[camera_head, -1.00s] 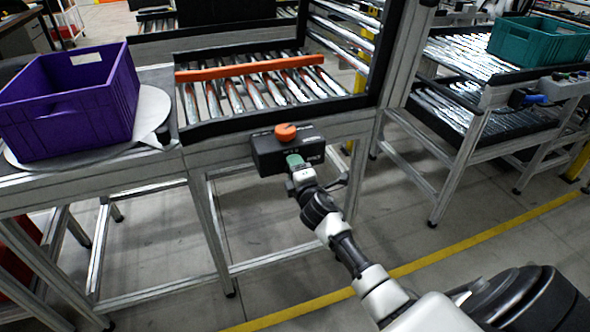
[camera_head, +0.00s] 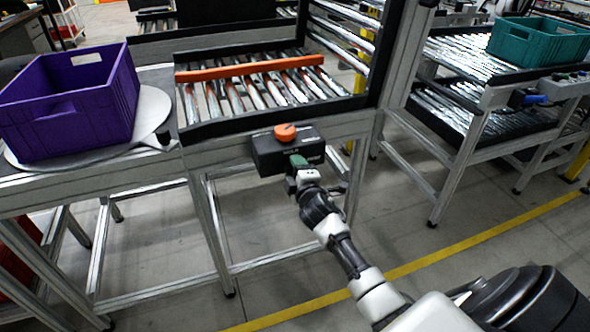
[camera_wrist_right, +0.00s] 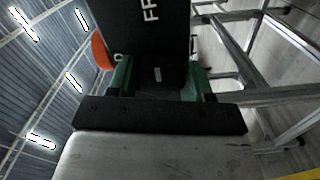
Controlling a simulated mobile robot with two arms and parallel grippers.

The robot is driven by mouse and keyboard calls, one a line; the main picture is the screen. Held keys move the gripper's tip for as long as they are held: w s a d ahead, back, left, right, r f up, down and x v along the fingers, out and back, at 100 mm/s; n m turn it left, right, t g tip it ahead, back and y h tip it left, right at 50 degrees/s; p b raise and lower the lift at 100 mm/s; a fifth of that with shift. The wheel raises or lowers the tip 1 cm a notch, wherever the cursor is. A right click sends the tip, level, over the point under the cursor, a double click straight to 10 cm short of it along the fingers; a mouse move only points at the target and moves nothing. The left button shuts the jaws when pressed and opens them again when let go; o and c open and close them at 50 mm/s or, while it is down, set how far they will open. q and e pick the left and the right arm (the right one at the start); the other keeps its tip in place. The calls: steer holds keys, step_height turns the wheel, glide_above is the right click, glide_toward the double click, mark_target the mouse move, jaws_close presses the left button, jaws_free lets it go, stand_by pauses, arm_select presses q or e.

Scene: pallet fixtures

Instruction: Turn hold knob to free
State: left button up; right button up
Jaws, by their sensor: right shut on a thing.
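A black control box (camera_head: 268,158) is mounted on the front rail of the roller conveyor. A round orange knob (camera_head: 285,132) sits on its top. My right gripper (camera_head: 297,162) is at the box's front face, its green fingers shut on the hold knob there. The knob is hidden by the fingers in the head view. In the right wrist view the green fingers (camera_wrist_right: 160,82) stand apart against the black box (camera_wrist_right: 155,40), with white letters starting "FR" on it. The orange knob's edge (camera_wrist_right: 101,50) shows at left. My left gripper is not in view.
A purple crate (camera_head: 125,92) stands on a round plate at the left. An orange bar (camera_head: 250,68) lies across the rollers behind the box. A teal crate (camera_head: 540,42) is on another conveyor at the right. Free floor lies in front.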

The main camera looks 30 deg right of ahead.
steer(key=o, duration=0.9)
steer(key=v, duration=1.1)
steer(key=shift+d, duration=0.1)
steer(key=shift+w+f, duration=0.1)
steer(key=shift+f, duration=0.05)
steer(key=s+a+f+m+g+y+p, duration=0.1)
steer(key=s+a+f+m+g, duration=0.2)
steer(key=f, duration=0.7)
steer(key=s+a+f+g+y+p, duration=0.1)
steer(key=s+f+g+p, duration=0.15)
steer(key=s+f, duration=0.55)
steer(key=s+a+f+m+g+y, duration=0.1)
steer(key=s+a+f+m+g, duration=0.15)
steer(key=f, duration=0.85)
steer(key=s+a+f+m+g+p, duration=0.1)
steer(key=s+f, duration=0.3)
steer(key=s, duration=0.6)
steer(key=s+a+f+m+g+y+p, duration=0.1)
steer(key=s+f+g, duration=0.3)
steer(key=s, duration=0.6)
steer(key=s+a+f+m+g+p, duration=0.1)
steer(key=s+f, duration=0.4)
steer(key=s, duration=0.5)
steer(key=shift+a+f+m+g, duration=0.15)
steer(key=shift+a+m+g, duration=0.3)
steer(key=shift+a+g, duration=0.15)
steer(key=shift+a+f+m+g, duration=0.2)
steer(key=shift+a+m+g, duration=0.2)
steer(key=shift+a+g, duration=0.2)
